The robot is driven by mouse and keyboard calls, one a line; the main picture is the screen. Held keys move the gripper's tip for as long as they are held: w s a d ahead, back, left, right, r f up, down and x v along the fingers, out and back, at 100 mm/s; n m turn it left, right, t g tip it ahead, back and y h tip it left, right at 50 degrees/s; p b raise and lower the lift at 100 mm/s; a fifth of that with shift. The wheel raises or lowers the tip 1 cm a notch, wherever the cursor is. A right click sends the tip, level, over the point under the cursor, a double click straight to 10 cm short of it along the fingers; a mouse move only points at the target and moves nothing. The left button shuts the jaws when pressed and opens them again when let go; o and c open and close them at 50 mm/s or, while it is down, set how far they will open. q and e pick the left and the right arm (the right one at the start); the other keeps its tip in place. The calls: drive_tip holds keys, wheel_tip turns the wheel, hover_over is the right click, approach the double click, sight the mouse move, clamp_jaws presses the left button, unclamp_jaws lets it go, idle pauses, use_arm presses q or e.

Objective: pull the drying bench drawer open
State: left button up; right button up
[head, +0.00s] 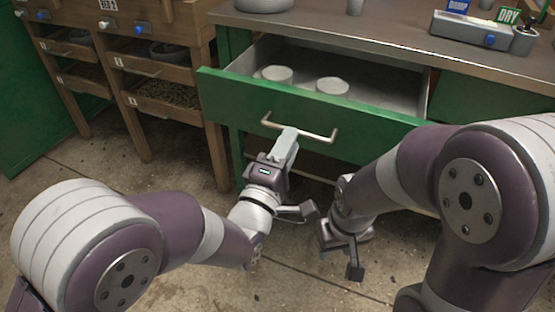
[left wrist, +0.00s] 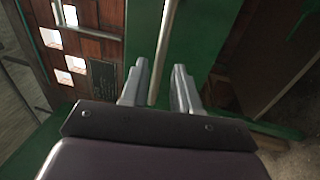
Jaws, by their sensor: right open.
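The green drying bench drawer (head: 225,96) stands out from the bench, its grey inside showing. A pale bar handle (head: 318,136) is on its front. My left gripper (head: 286,146) is at the left part of this handle. In the left wrist view the handle bar (left wrist: 167,40) runs between the two fingertips of my left gripper (left wrist: 160,78). The fingers are apart, with slim gaps seeming to show beside the bar; I cannot tell whether they press on it. My right gripper (head: 332,240) is open and empty, low in front of the drawer.
Two white round containers (head: 332,86) are in the drawer. The bench top (head: 380,38) carries a grey device (head: 470,30) with DAMP and DRY signs. A wooden rack with trays (head: 165,98) stands at the left. Concrete floor (head: 110,150) is bare around the rack's legs.

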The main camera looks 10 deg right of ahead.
use_arm(q)
drive_tip(key=p+v, duration=0.1)
drive_tip(key=v, duration=0.8)
